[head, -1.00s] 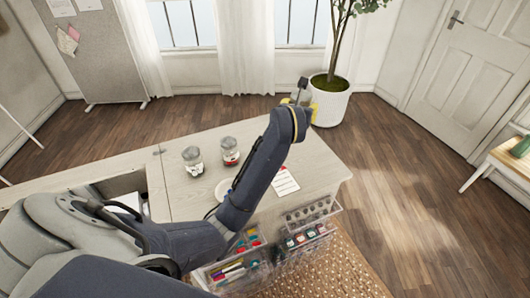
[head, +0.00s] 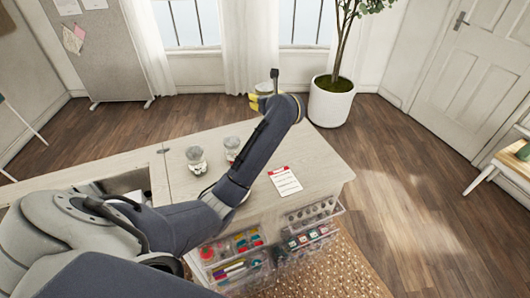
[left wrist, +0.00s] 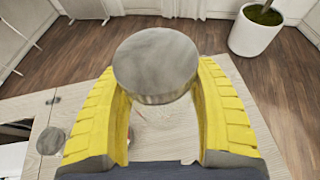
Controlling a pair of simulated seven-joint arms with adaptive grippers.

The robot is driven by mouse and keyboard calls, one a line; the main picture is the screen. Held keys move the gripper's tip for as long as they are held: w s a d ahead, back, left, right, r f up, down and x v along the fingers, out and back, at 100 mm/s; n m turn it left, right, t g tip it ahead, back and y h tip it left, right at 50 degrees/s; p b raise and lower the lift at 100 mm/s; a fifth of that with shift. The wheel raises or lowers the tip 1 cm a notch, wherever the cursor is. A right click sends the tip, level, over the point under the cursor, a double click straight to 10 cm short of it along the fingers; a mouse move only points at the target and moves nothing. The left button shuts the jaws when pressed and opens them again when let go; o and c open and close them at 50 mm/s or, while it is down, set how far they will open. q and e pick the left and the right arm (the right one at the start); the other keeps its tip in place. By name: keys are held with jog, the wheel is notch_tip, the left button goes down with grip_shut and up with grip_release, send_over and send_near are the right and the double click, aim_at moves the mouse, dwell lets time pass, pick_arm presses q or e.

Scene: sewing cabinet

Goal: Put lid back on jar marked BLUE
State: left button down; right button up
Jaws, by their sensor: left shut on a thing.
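My left gripper (head: 256,99) is up beyond the far edge of the cabinet top in the head view, partly hidden by its own wrist. Two small glass jars stand upright on the cabinet top, a left one (head: 196,160) and a right one (head: 232,148), the latter close beside my arm. Their markings are too small to read. A grey disc (left wrist: 50,141) shows at the lower left of the wrist view. My right gripper is out of view.
The wooden cabinet top (head: 318,162) is clear to the right, except for a white card with a red top (head: 285,181). A pale round item (head: 206,193) is half hidden by my arm. Open clear drawers (head: 232,247) hang at the front. A potted plant (head: 330,103) stands behind.

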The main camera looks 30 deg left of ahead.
pick_arm(q)
notch_tip(320, 180, down, 16)
jog(key=shift+r, duration=0.15)
dwell(0.4)
jog(key=shift+f, duration=2.1)
jog(key=shift+f, duration=0.15)
jog(key=shift+c, duration=1.5)
grip_release()
jog(key=v, duration=1.2)
